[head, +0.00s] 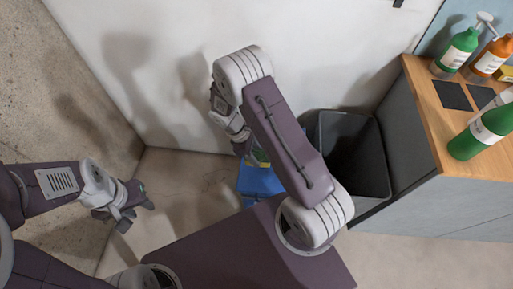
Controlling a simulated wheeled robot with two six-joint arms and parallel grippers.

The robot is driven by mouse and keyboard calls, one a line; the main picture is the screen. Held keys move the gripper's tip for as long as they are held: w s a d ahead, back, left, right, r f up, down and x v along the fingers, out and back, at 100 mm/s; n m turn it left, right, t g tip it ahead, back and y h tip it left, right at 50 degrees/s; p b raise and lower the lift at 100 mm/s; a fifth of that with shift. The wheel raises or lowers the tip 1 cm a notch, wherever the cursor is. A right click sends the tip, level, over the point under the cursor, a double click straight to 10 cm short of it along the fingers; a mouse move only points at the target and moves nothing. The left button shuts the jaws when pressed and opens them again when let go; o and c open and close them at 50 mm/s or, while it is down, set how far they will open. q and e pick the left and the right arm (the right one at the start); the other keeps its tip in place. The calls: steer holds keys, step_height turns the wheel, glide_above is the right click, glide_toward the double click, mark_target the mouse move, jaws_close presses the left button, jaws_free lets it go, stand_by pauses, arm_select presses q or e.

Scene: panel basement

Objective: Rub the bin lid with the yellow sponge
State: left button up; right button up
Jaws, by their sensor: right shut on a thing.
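My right gripper (246,150) reaches down near the wall in the middle of the head view, and my forearm covers much of it. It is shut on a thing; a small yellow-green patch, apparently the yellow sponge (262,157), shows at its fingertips. Just below is a blue surface (257,181), possibly the bin lid, partly hidden by my arm and body. I cannot tell whether the sponge touches it. My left gripper (138,208) is open and empty at the left, over the floor and away from the blue surface.
An open dark bin (352,150) stands right of my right arm, against a grey cabinet with a wooden top (430,110). The floor at left is clear.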

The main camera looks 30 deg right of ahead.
arm_select(q)
steer(key=shift+f, duration=0.3)
arm_select(e)
steer(key=shift+a+f, duration=0.1)
steer(key=shift+f, duration=0.2)
